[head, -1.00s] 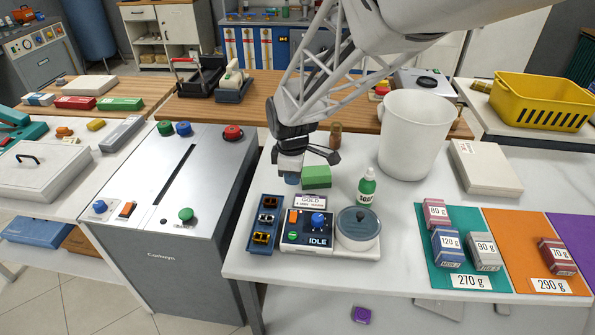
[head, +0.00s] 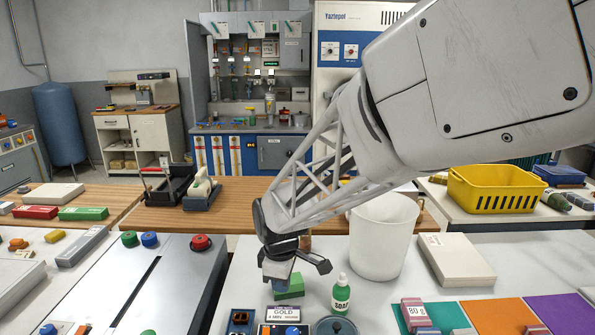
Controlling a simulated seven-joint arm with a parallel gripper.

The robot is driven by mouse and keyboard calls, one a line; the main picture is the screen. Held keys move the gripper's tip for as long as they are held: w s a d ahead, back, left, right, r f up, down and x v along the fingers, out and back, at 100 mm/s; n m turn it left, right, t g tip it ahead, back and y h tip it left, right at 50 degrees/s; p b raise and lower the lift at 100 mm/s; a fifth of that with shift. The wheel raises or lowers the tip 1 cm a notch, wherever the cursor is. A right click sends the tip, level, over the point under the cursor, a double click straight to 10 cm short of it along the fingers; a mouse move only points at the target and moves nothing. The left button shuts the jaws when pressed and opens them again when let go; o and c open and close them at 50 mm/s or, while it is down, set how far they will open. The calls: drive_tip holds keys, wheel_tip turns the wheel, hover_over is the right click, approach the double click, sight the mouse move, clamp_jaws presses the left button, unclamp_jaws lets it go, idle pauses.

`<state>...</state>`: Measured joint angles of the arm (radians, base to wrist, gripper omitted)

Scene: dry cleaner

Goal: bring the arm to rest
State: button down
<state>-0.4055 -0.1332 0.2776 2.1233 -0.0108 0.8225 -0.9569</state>
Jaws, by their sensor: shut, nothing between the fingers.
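My arm reaches in from the upper right of the head view. My gripper (head: 288,262) hangs at its end, dark and pointing down, above the white worktop (head: 390,282). It is shut and holds nothing. A green block (head: 290,288) lies just below and behind it, partly covered by the gripper. Whether the gripper touches the block cannot be told from this angle. A small grey and blue shape shows at the gripper's lower left; what it is cannot be told.
A green soap bottle (head: 341,294) and a white bin (head: 382,238) stand right of the gripper. A device with a GOLD label (head: 284,312) is in front. Further right are a pale box (head: 455,262), a yellow basket (head: 497,190) and coloured mats (head: 497,315). A steel cabinet (head: 190,270) stands left.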

drive_tip(key=s+d+r+m+t, duration=0.1)
drive_tip(key=s+d+r+m, duration=0.3)
drive_tip(key=s+d+m, duration=0.4)
drive_tip(key=s+d+r+m+t, duration=0.1)
drive_tip(key=s+d+r+m, duration=0.4)
drive_tip(key=s+d, duration=0.9)
drive_tip(key=s+m, duration=0.1)
drive_tip(key=m, duration=0.1)
drive_tip(key=shift+d+r+m, duration=0.15)
drive_tip(key=shift+d+m, duration=0.25)
drive_tip(key=shift+w, duration=0.1)
idle(2.2)
